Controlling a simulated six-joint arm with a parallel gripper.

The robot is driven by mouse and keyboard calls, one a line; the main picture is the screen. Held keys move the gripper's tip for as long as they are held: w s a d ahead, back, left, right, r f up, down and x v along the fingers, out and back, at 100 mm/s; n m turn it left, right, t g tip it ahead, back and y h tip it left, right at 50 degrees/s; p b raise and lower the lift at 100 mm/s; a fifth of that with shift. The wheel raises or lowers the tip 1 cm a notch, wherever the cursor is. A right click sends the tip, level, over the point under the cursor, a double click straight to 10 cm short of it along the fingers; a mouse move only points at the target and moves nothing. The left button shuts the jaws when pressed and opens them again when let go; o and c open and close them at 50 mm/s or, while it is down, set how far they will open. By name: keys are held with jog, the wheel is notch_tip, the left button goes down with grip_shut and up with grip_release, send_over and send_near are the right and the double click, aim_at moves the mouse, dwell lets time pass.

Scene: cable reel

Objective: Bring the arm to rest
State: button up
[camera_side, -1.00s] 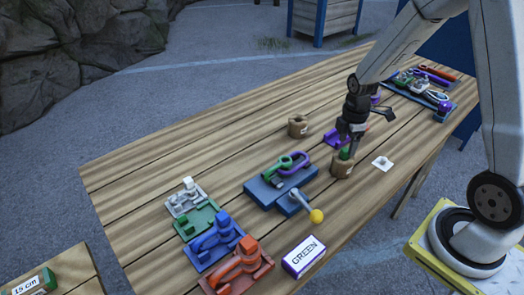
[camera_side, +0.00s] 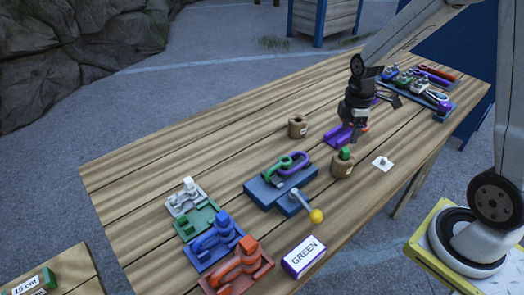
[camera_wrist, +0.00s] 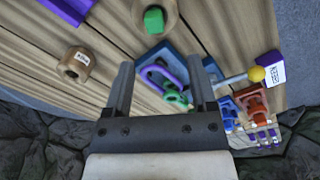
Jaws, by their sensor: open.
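My gripper (camera_side: 355,133) is above the wooden table (camera_side: 135,185) in the side view, with nothing held. In the wrist view my gripper (camera_wrist: 162,88) shows two fingers spread apart with an empty gap. A brown wooden holder (camera_side: 342,170) with a green piece (camera_side: 345,153) in its top stands below and just beside my gripper. The same green piece (camera_wrist: 154,19) shows at the top of the wrist view, apart from the fingers. A purple part (camera_side: 338,135) lies on the table behind my gripper, partly hidden.
A blue fixture (camera_side: 262,190) with green and purple loops and a yellow-knobbed lever (camera_side: 316,215) stands mid-table. A second brown holder (camera_side: 297,126), a GREEN label block (camera_side: 304,257), a row of coloured clamps (camera_side: 213,240) and a tool tray (camera_side: 442,112) are around it.

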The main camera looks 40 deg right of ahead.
jog(key=s+a+m+t, duration=0.1)
jog(key=s+a+m, duration=0.2)
jog(key=a+m, duration=0.2)
jog(key=s+a+r+m+t, duration=0.1)
jog(key=s+a+m, duration=0.2)
jog(key=a+m, duration=0.3)
jog(key=shift+r, duration=0.15)
